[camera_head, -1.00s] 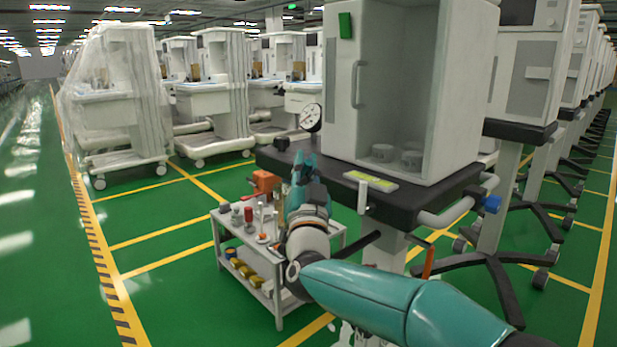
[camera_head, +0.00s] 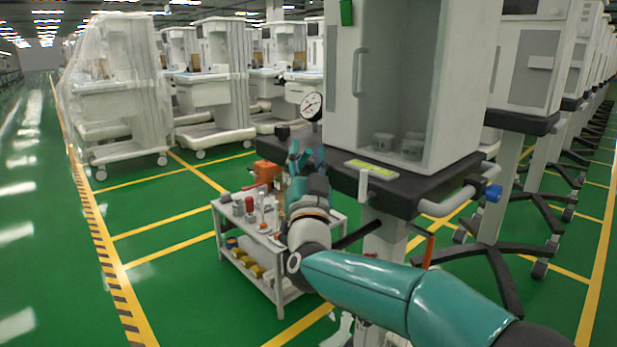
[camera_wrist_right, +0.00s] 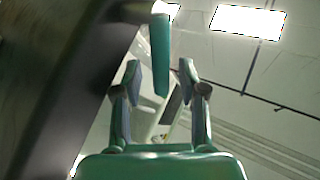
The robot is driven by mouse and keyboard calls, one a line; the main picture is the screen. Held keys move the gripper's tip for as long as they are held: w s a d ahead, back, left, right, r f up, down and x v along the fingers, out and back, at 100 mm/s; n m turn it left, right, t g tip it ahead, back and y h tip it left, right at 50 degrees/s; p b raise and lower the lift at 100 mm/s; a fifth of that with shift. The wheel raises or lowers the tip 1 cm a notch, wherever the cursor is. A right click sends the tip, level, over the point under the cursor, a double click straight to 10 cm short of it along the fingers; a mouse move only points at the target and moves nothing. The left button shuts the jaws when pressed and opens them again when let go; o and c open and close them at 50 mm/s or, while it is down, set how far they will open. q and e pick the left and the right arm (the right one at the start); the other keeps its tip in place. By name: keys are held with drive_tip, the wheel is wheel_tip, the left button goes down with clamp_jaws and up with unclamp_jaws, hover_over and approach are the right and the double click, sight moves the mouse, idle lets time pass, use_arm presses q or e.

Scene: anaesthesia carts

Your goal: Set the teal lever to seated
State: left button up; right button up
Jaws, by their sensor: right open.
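The teal lever (camera_wrist_right: 160,55) shows in the right wrist view as a flat upright bar hanging from the top, beside a dark surface. My right gripper (camera_wrist_right: 160,80) is open there, one finger on each side of the lever's lower end. I cannot tell whether either finger touches it. In the head view my right gripper (camera_head: 307,155) is at the left front edge of the cart's dark worktop (camera_head: 410,198). I cannot make out the lever separately from the gripper there. My left gripper is not in view.
A pressure gauge (camera_head: 312,105) stands on the worktop behind my gripper, beside the white cabinet (camera_head: 450,100). A small trolley (camera_head: 272,262) with tools and parts stands below at the left. Other carts line the back and right. Green floor (camera_head: 190,300) is clear at left.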

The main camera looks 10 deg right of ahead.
drive_tip(key=v, duration=1.1)
drive_tip(key=shift+s+f, duration=0.2)
drive_tip(key=shift+s, duration=0.1)
